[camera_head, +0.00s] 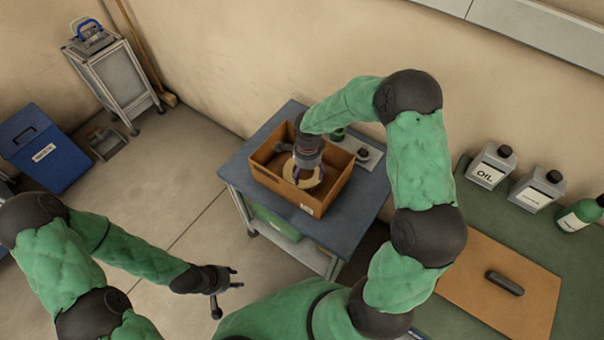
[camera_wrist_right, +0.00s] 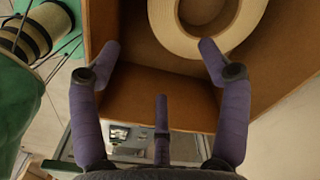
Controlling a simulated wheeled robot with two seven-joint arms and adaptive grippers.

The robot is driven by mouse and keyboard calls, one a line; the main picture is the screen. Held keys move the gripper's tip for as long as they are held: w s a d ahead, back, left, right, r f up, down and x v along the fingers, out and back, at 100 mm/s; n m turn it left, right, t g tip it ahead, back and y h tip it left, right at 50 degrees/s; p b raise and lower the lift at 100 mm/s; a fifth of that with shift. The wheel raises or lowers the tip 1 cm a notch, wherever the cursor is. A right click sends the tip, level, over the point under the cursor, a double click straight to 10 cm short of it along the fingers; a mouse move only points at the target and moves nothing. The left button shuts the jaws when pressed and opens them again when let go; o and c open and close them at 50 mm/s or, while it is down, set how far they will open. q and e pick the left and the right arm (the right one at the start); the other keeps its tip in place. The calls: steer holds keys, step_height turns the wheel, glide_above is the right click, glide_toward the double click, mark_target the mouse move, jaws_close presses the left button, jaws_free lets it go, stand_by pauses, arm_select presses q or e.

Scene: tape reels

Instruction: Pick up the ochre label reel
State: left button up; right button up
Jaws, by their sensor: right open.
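A pale cream-tan reel (camera_head: 316,181) lies inside an open cardboard box on a blue-topped cart. Whether its label is ochre is hard to tell. In the right wrist view the reel (camera_wrist_right: 204,48) shows at the top, cut off by the frame, with its round hole visible. My right gripper (camera_head: 301,176) is over the box and partly hides the reel. In the wrist view my right gripper (camera_wrist_right: 160,58) is open with nothing between its fingers; the right finger's tip overlaps the reel's lower edge. My left gripper (camera_head: 226,290) is open and empty above the floor, left of the cart.
The box walls (camera_head: 268,187) stand around the reel. The cart top (camera_head: 364,190) has free room in front and on the right. A green bench (camera_head: 470,205) at right holds bottles and a brown board (camera_head: 500,285). A blue bin (camera_head: 45,150) stands far left.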

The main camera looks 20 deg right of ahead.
mark_target(308, 185)
step_height(308, 185, down, 6)
steer(key=shift+w+f+b, duration=0.1)
steer(key=shift+b, duration=0.65)
steer(key=f, duration=0.1)
steer(key=f+b, duration=0.1)
steer(key=f, duration=0.2)
steer(key=shift+d+f, duration=0.3)
steer(key=shift+f, duration=0.1)
jaws_close()
